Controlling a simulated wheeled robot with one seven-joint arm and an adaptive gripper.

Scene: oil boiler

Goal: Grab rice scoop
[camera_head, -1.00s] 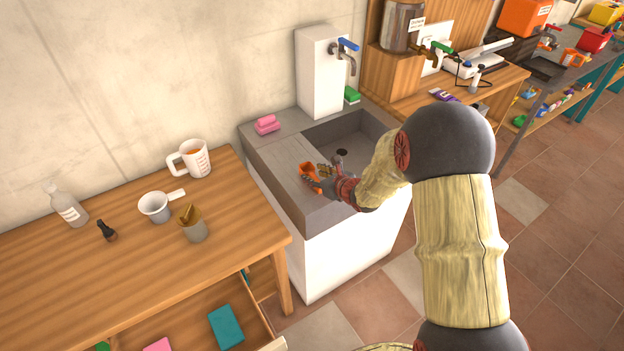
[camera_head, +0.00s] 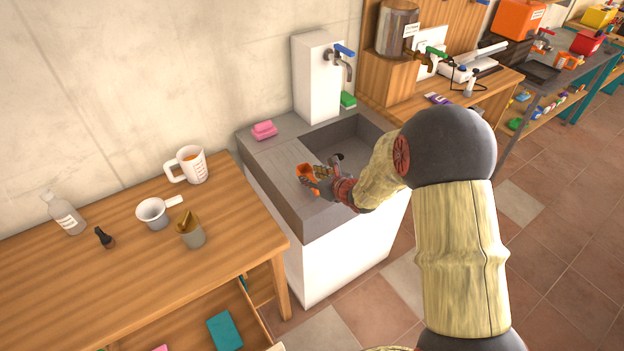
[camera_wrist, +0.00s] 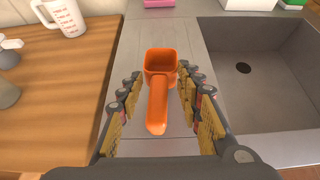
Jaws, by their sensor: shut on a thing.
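The rice scoop is the orange scoop (camera_wrist: 158,85), with a square cup and a handle pointing toward me in the wrist view. In the head view the scoop (camera_head: 306,172) is at the grey counter left of the sink basin, partly hidden by my fingers. My gripper (camera_wrist: 160,78) has its fingers on either side of the scoop, with the tips at the cup's sides. It is shut on the scoop. In the head view my gripper (camera_head: 318,178) is low over the counter. I cannot tell whether the scoop touches the counter.
The sink basin (camera_wrist: 262,85) lies to the right. A wooden table (camera_head: 100,270) at left holds a measuring cup (camera_head: 187,164), a white pot (camera_head: 152,212), a grey container (camera_head: 190,232) and bottles. Pink sponges (camera_head: 264,130) sit at the counter's back.

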